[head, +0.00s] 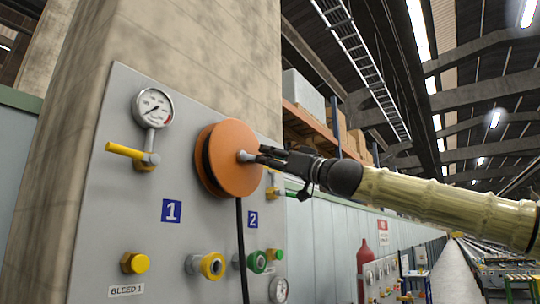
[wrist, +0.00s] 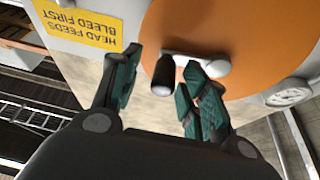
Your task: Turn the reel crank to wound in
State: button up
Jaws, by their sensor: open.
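The orange reel (head: 233,158) is mounted on a grey panel, with a black hose hanging down from it. In the wrist view its orange face (wrist: 240,40) fills the upper right. The crank is a light grey arm (wrist: 200,63) with a dark, pale-tipped handle (wrist: 164,76) sticking out toward the camera. My gripper (head: 262,156) is at the reel's face from the right. In the wrist view my gripper (wrist: 160,88) is open, with one finger on each side of the handle. The right finger is close to the crank arm; I cannot tell whether it touches.
The panel (head: 105,215) also carries a gauge (head: 152,108), a yellow lever (head: 125,150) and yellow and green fittings (head: 210,265). A yellow label (wrist: 80,28) shows in the wrist view. A red cylinder (head: 364,258) and a conveyor (head: 490,258) stand farther right.

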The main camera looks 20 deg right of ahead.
jog(key=shift+a+r, duration=0.2)
jog(key=shift+r, duration=0.1)
jog(key=shift+a, duration=0.1)
jog(key=shift+w, duration=0.1)
jog(key=shift+c, duration=0.8)
grip_shut()
jog(key=shift+f, duration=0.2)
